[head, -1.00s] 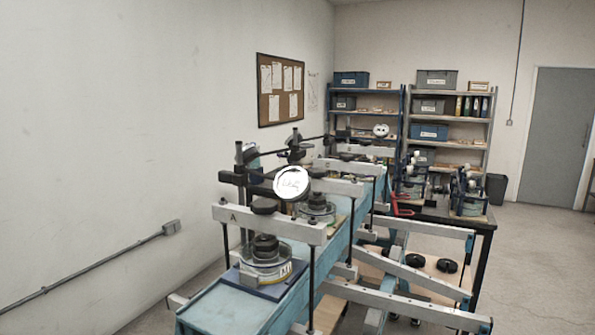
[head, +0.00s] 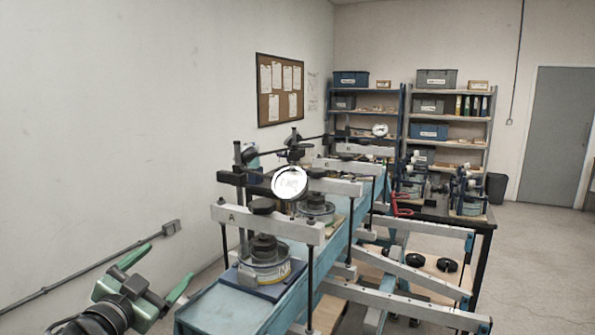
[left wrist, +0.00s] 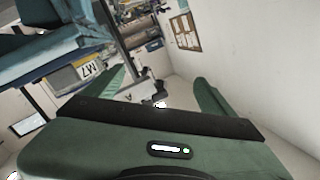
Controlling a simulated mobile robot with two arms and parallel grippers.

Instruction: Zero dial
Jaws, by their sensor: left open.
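A round white-faced dial (head: 290,183) stands above the nearest lever frame's grey crossbar marked A (head: 238,217); its needle is too small to read. A second white dial (head: 380,130) shows farther back. My left gripper (head: 171,260) is at the lower left, open and empty, its green fingers apart. It is left of the nearest frame and lower than the near dial, touching nothing. In the left wrist view its two fingers (left wrist: 162,76) are spread with nothing between them. My right gripper is not in view.
A blue bench (head: 215,305) carries the row of frames, with a round cell (head: 265,268) under the nearest crossbar. Grey lever arms (head: 400,303) jut out to the right. A conduit (head: 90,270) runs along the left wall. The space between wall and bench is free.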

